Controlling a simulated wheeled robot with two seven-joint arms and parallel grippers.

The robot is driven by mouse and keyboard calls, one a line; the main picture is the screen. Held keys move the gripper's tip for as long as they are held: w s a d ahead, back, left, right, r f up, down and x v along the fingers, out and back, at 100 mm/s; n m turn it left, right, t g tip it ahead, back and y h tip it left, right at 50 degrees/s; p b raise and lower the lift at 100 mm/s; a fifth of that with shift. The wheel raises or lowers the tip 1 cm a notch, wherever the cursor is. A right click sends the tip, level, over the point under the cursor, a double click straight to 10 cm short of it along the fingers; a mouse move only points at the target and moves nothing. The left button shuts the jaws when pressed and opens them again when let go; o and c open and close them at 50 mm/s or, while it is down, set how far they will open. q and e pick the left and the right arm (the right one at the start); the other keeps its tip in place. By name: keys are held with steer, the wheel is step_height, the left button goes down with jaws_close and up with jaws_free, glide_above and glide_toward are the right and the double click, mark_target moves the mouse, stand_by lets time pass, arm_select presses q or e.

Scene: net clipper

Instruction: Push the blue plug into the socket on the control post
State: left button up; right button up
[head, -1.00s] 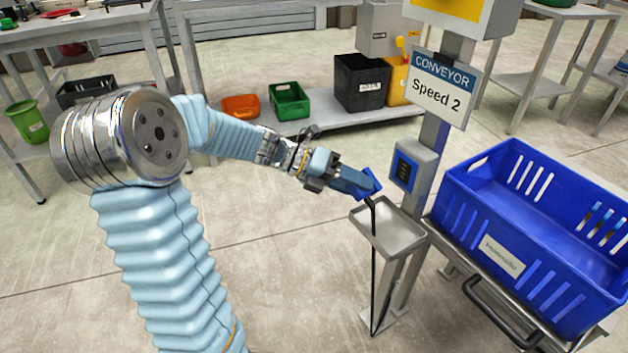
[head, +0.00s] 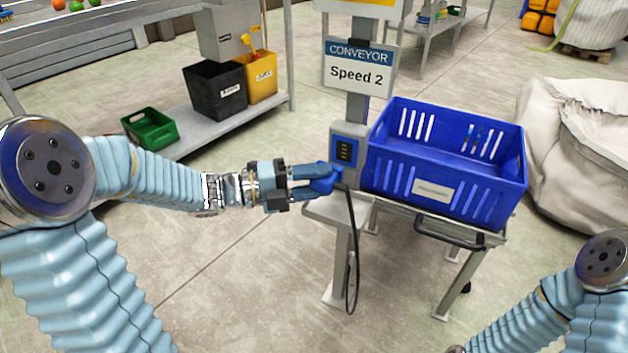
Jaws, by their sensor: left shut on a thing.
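The blue plug (head: 322,180) is in the jaws of my left gripper (head: 300,184), which is shut on it. A black cable hangs down from the plug. The plug's front end is at the lower part of the grey and blue socket box (head: 347,150) on the control post (head: 357,107).
A small grey tray (head: 325,214) on a stand sits below the plug. A blue crate (head: 445,165) on a cart stands right of the post. The Conveyor Speed 2 sign (head: 358,68) is above the box. Floor left of the stand is clear.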

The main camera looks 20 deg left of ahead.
arm_select(q)
steer(key=shift+w+d+f+b, duration=0.15)
steer(key=shift+w+b, duration=0.25)
steer(key=shift+w, duration=0.9)
steer(key=shift+w+d+b, duration=0.2)
steer(key=shift+w+b, duration=0.15)
steer(key=shift+w, duration=1.2)
steer(key=shift+r, duration=0.2)
steer(key=shift+p, duration=0.5)
steer(key=shift+p, duration=0.45)
steer(key=shift+p, duration=0.45)
steer(key=shift+w+p, duration=0.3)
steer(key=shift+w, duration=0.25)
